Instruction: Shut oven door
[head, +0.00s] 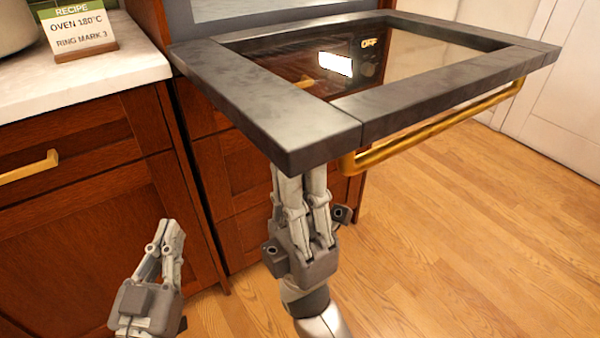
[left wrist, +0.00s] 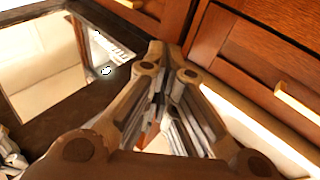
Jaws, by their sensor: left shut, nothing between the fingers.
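The oven door (head: 280,115) hangs open, lying about level, with a dark frame around a glass pane (head: 410,62). A brass handle bar (head: 430,130) runs along its outer edge. My left gripper (head: 171,232) is shut and empty, low in front of the cabinets, left of the door and apart from it. In the left wrist view the shut fingers (left wrist: 160,70) are in the middle, with the door's glass (left wrist: 45,65) at upper left. My right gripper (head: 300,180) is just below the door's near left corner; its fingertips are hidden by the door, so contact cannot be told.
Wooden cabinets with a brass drawer handle (head: 28,167) stand at left under a white countertop (head: 90,85). A recipe card (head: 78,30) and part of a pot (head: 15,25) are on the counter. The wooden floor (head: 480,240) at right is clear.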

